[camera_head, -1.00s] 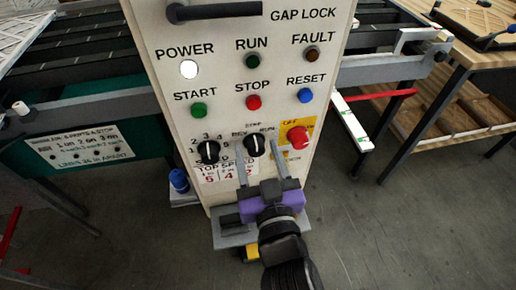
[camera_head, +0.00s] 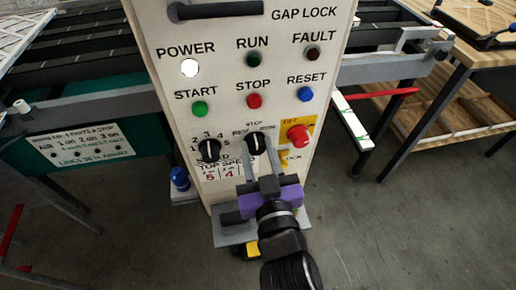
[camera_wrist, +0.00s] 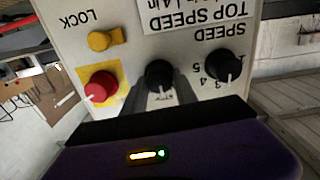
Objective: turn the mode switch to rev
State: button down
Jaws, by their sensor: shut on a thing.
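The mode switch (camera_head: 256,143) is a round black knob with a white pointer line, low on the white control panel (camera_head: 233,122). Labels REV, STOP and RUN lie around it, with REV on its left. The pointer looks about upright, towards STOP. My gripper (camera_head: 260,160) reaches up from below, its two grey fingers shut on the lower part of the knob. In the wrist view the mode switch (camera_wrist: 159,74) shows upside down above the fingertips (camera_wrist: 161,92), which hide its near edge.
The black speed knob (camera_head: 208,150) is close on the left. The red button on a yellow plate (camera_head: 298,136) is close on the right. START (camera_head: 199,108), STOP (camera_head: 254,101) and RESET (camera_head: 305,95) buttons sit above. A yellow lock knob (camera_wrist: 104,39) shows in the wrist view.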

jog(key=n+p, duration=0.2)
jog(key=n, duration=0.2)
jog(key=shift+r, duration=0.15)
jog(key=shift+a+n+p, duration=0.15)
jog(key=shift+n+p, duration=0.55)
jog(key=shift+n, duration=1.5)
jog(key=c, duration=1)
grip_release()
jog(key=shift+f, duration=0.2)
